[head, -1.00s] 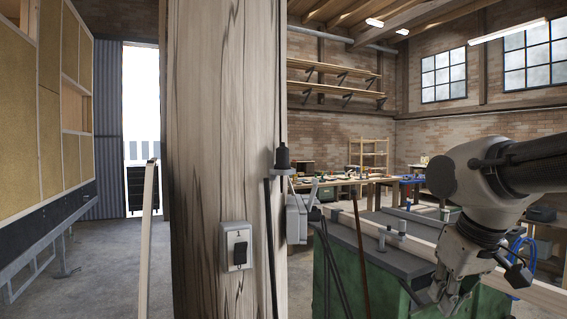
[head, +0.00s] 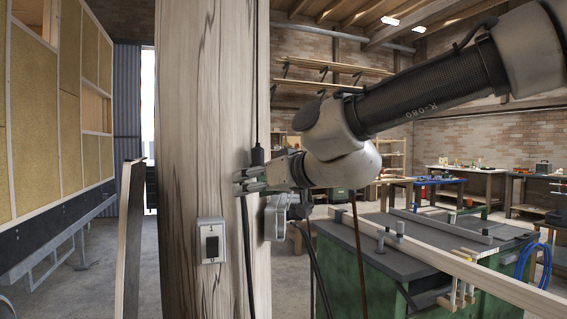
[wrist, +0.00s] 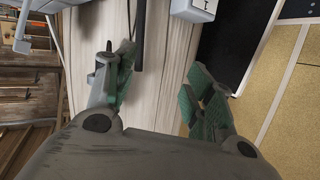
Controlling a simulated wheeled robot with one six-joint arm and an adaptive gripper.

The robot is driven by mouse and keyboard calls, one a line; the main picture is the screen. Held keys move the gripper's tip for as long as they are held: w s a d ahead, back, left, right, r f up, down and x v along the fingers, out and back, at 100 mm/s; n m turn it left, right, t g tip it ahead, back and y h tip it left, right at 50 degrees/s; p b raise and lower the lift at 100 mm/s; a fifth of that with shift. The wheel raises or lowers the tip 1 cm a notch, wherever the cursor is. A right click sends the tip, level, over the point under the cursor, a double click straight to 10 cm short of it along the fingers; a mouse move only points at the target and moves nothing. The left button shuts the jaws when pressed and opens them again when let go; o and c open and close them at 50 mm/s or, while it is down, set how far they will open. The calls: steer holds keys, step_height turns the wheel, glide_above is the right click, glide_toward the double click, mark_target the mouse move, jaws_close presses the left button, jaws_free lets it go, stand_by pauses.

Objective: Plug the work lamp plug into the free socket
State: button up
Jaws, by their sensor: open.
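A black plug-like piece (head: 257,156) stands upright at the right edge of the wooden post, with a black cable (head: 248,255) running down below. My gripper (head: 238,181) is open, its green-padded fingers pointing left across the post just below and in front of the plug. I cannot tell whether they touch it. In the wrist view my gripper (wrist: 160,80) has its fingers spread with post wood between them; a dark cable (wrist: 140,35) runs near the left finger. A grey box (head: 275,218) on the post's right side may hold the socket; no socket opening is clear.
A pale box with a dark face (head: 211,241) is on the post (head: 195,120) front, also in the wrist view (wrist: 195,8). A green workbench (head: 365,270) with timber and clamps stands at right. A leaning board (head: 128,240) and free floor are at left.

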mark_target(261, 154)
steer(key=w+d+r+t, duration=0.1)
steer(key=r, duration=0.1)
steer(key=w+d+r+t, duration=0.1)
steer(key=r+t, duration=0.1)
steer(key=w+d+r+m+t+h, duration=0.1)
steer(key=d+r, duration=0.1)
steer(key=r, duration=0.1)
steer(key=shift+w+d+r+t, duration=0.1)
steer(key=shift+w+t, duration=0.1)
steer(key=shift+t, duration=0.2)
steer(key=shift+w, duration=0.3)
steer(key=x, duration=0.4)
steer(key=f+x, duration=0.1)
steer(key=x, duration=0.2)
steer(key=c, duration=1.1)
